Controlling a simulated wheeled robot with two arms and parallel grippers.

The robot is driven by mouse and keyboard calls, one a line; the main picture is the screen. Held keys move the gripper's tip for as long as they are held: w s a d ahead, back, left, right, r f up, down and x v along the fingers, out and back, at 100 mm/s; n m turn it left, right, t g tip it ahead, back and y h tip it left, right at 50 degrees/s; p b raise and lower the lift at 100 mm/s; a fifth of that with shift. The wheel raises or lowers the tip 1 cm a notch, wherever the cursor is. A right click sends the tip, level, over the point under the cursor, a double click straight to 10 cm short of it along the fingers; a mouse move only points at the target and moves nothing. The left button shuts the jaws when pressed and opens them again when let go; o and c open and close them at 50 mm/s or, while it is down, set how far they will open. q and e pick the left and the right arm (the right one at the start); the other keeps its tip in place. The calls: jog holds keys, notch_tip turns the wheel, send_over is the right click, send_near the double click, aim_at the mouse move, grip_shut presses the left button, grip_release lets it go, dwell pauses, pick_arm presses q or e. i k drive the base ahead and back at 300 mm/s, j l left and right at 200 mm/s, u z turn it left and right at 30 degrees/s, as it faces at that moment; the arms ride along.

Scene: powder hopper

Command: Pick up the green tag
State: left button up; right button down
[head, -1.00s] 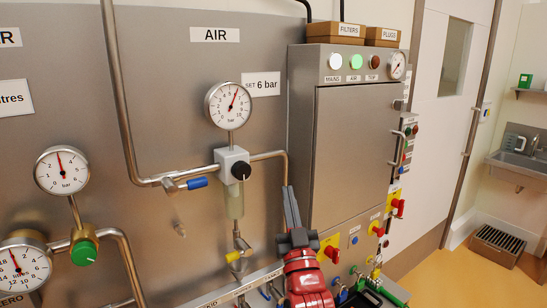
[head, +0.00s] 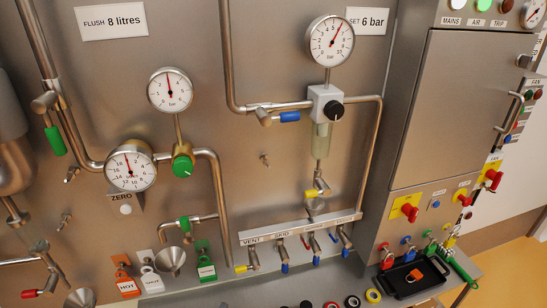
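The green tag (head: 206,268) is in the lower left of the head view, beside a metal funnel (head: 171,260). It is upright, with a white label too small to read. A white tag (head: 152,280) and an orange tag marked HOT (head: 126,284) stand to its left. Nothing covers the green tag. Neither of my grippers is in view.
A row of valves with coloured levers runs along a labelled rail (head: 300,230) right of the tags. A black tray (head: 399,284), padlocks and tape rolls (head: 352,301) lie at lower right.

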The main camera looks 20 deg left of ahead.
aim_at(206, 271)
jog(key=k+u, duration=0.1)
jog(key=u, duration=1)
